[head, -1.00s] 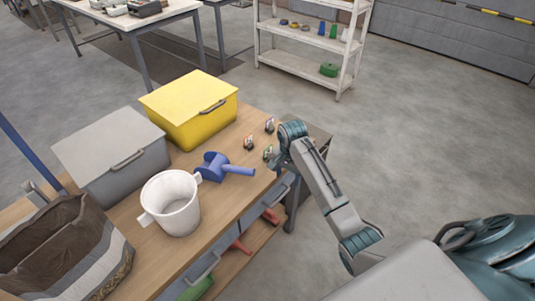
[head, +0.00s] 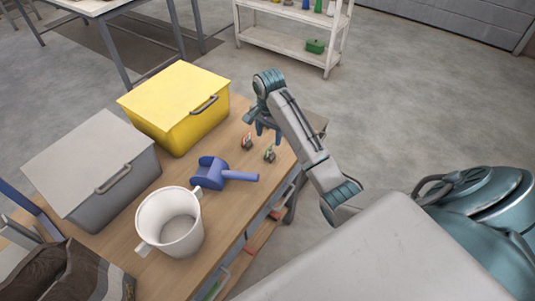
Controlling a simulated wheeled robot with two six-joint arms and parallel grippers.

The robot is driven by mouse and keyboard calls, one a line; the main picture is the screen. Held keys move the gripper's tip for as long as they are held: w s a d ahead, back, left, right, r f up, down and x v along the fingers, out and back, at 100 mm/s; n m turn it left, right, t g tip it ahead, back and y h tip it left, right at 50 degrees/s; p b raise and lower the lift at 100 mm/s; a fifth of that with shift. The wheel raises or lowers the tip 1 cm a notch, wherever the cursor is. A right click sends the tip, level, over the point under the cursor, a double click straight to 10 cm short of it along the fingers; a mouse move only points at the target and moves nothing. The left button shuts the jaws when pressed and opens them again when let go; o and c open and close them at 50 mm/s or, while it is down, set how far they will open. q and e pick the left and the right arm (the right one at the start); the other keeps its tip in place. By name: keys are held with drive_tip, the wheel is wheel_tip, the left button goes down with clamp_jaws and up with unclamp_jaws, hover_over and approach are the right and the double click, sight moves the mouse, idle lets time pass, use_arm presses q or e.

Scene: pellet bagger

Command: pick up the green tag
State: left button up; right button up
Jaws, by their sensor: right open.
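The green tag (head: 270,154) stands upright on the wooden bench near its right end. A second tag with red or orange on it (head: 247,142) stands just left of it. My right gripper (head: 262,136) is open and pointing down, a little behind the green tag in the head view. Nothing shows between its fingers, and I cannot tell its exact height above the bench. My left gripper is not in view.
A blue scoop (head: 211,174) lies left of the tags, its handle toward them. A white bucket (head: 152,219), grey bin (head: 62,160) and yellow bin (head: 162,91) fill the bench further left. A white shelf (head: 290,58) stands behind.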

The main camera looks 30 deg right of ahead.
sight(270, 154)
wheel_tip(270, 154, down, 4)
drive_tip(key=b, duration=0.3)
drive_tip(key=shift+s+r, duration=0.1)
drive_tip(key=shift+s, duration=0.05)
drive_tip(key=shift+f+b, duration=0.3)
drive_tip(key=shift+f, duration=0.25)
drive_tip(key=shift+f+b, duration=0.25)
drive_tip(key=shift+b, duration=0.25)
wheel_tip(270, 154, down, 4)
drive_tip(key=b, duration=0.2)
drive_tip(key=shift+d+b, duration=0.15)
drive_tip(key=shift+b, duration=0.2)
drive_tip(key=shift+f, duration=0.1)
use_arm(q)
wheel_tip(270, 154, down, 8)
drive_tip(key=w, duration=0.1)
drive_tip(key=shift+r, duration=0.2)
use_arm(e)
drive_tip(key=c, duration=1.2)
